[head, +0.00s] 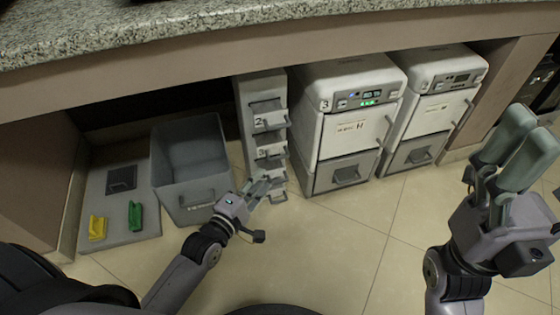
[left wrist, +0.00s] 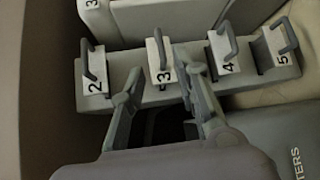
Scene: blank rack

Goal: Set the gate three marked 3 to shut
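A narrow grey rack of numbered gates (head: 245,110) stands under the counter in the head view. In the left wrist view, gate three (left wrist: 161,75) has a white plate marked 3 and a grey handle (left wrist: 160,45). It sits between gate 2 (left wrist: 94,85) and gate 4 (left wrist: 225,62). My left gripper (head: 264,183) is open and empty at the front of the rack; its fingers (left wrist: 155,90) are spread in front of gate three. A dark gap shows between them; I cannot tell whether it is the gate's opening. My right gripper (head: 522,125) is open and empty at the right.
A grey open bin (head: 190,150) and a grey board (head: 100,180) with a yellow handle (head: 97,227) and a green handle (head: 135,215) lie left of the rack. Two white machines (head: 350,120) stand to its right. The counter (head: 280,40) overhangs everything. The floor in front is clear.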

